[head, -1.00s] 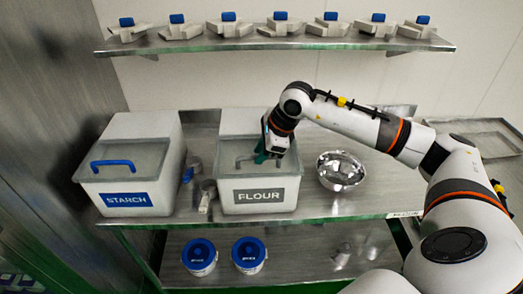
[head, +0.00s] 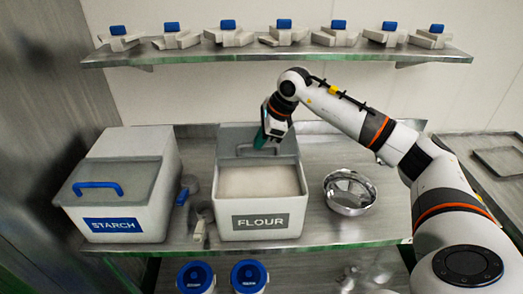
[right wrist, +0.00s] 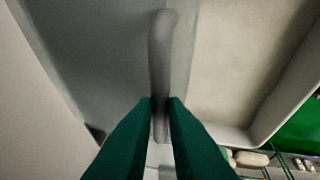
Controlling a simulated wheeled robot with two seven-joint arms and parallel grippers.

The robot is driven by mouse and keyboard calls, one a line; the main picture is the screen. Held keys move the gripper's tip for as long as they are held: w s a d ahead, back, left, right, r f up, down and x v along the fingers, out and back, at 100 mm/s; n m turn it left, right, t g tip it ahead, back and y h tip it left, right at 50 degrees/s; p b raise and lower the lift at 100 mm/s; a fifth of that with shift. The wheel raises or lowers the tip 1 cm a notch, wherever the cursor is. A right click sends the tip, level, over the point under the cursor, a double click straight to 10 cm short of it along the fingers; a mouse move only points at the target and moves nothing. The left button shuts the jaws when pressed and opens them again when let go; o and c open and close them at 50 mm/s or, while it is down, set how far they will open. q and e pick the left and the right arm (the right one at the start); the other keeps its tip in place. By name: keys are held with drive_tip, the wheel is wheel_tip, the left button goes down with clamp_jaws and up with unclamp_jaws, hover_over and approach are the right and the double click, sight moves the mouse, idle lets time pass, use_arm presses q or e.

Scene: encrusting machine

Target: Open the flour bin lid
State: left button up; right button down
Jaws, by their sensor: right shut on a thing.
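The flour bin (head: 261,222) is a white box with a grey FLOUR label, standing on the steel table. Its grey lid (head: 232,137) is tilted up at the back, and pale flour (head: 260,181) shows in the open bin. My right gripper (head: 262,143) is at the lid's grey handle (head: 246,150). In the right wrist view the green fingers (right wrist: 160,105) are shut on the handle (right wrist: 161,45), with the lid (right wrist: 95,50) beside it. My left gripper is not in view.
The starch bin (head: 140,210) with a blue-handled closed lid stands to the left. A scoop (head: 200,228) lies between the bins. A metal bowl (head: 349,193) is to the right. A shelf (head: 280,55) with several blue-knobbed parts is above.

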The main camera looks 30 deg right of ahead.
drive_tip(key=c, duration=1.5)
unclamp_jaws()
drive_tip(key=shift+s, duration=0.1)
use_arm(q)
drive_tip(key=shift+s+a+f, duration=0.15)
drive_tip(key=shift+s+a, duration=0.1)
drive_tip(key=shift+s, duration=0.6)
use_arm(e)
drive_tip(key=shift+o, duration=0.2)
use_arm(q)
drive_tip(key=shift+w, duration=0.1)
